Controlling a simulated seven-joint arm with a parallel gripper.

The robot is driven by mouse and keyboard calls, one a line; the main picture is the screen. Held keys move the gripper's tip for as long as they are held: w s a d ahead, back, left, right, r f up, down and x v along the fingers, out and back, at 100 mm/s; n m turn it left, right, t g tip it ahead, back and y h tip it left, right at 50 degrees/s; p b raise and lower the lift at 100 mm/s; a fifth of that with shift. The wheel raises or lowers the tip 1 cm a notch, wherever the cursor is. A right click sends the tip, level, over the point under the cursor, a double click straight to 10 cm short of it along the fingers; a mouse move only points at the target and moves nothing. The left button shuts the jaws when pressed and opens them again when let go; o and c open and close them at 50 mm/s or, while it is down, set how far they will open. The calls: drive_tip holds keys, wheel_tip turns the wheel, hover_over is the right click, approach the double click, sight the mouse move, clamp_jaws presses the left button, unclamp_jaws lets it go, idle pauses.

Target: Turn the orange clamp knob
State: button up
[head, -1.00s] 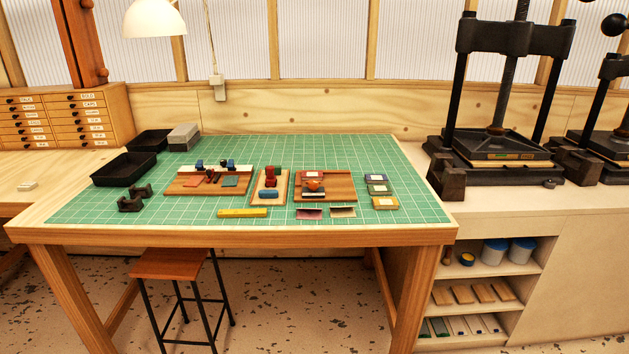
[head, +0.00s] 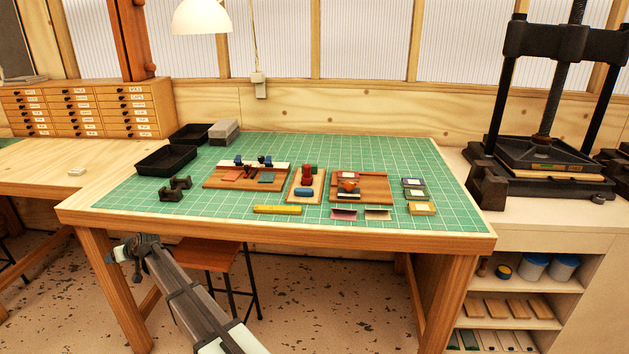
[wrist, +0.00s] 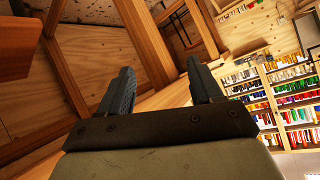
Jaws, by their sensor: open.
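A small orange knob-like part (head: 348,186) sits on the right-hand wooden board (head: 375,188) on the green cutting mat. It is small in the head view, and I cannot make out its fixing clearly. My gripper (wrist: 161,85) is open and empty in the wrist view, its two dark fingers apart. The wrist view does not show the orange part.
The table (head: 300,238) has a thick wooden front edge. A middle board (head: 295,193) with red and blue pieces, a left board (head: 212,182), a yellow bar (head: 278,209) and black trays (head: 166,160) lie on the mat. A stool (head: 207,256) stands below. The mat's front strip is mostly clear.

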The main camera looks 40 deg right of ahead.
drive_tip(key=w+r+t+y, duration=0.15)
drive_tip(key=w+r, duration=0.35)
drive_tip(key=r, duration=0.9)
drive_tip(key=w+r+t, duration=0.3)
drive_tip(key=w+r, duration=0.3)
drive_tip(key=r, duration=0.9)
drive_tip(key=s+d+r+h, duration=0.1)
drive_tip(key=d+r, duration=0.3)
drive_tip(key=d, duration=0.4)
drive_tip(key=d+r+h, duration=0.1)
drive_tip(key=d+r, duration=0.3)
drive_tip(key=d, duration=0.4)
drive_tip(key=s+d+f+n+g+h, duration=0.1)
drive_tip(key=s+d, duration=0.1)
drive_tip(key=d, duration=0.5)
drive_tip(key=s+d+f+g, duration=0.1)
drive_tip(key=s+d, duration=0.2)
drive_tip(key=d, duration=0.4)
drive_tip(key=m+g+h, duration=0.2)
drive_tip(key=g+h, duration=0.2)
drive_tip(key=g, duration=0.4)
approach(350, 182)
drive_tip(key=shift+g, duration=0.25)
drive_tip(key=x, duration=0.8)
drive_tip(key=shift+w+a+f, duration=0.15)
drive_tip(key=shift+w+f, duration=0.1)
